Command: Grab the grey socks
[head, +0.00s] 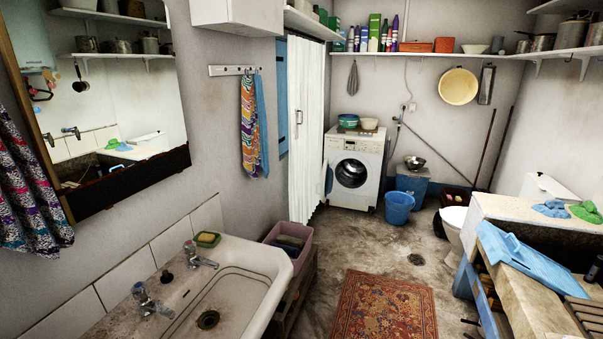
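I cannot pick out the grey socks with certainty. A small grey cloth item (353,77) hangs on the back wall below the long shelf, left of the yellowish round basin. It is too small to tell whether it is a pair of socks. A blue cloth (550,208) and a green cloth (587,212) lie crumpled on the pale counter at the right. Neither of my grippers is in view.
A washbasin (235,275) fills the lower left, with a pink tub (290,240) beside it. A washing machine (355,165) and blue bucket (398,207) stand at the back. A stone trough with a blue washboard (525,258) is at right. The rug (385,305) lies on clear floor.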

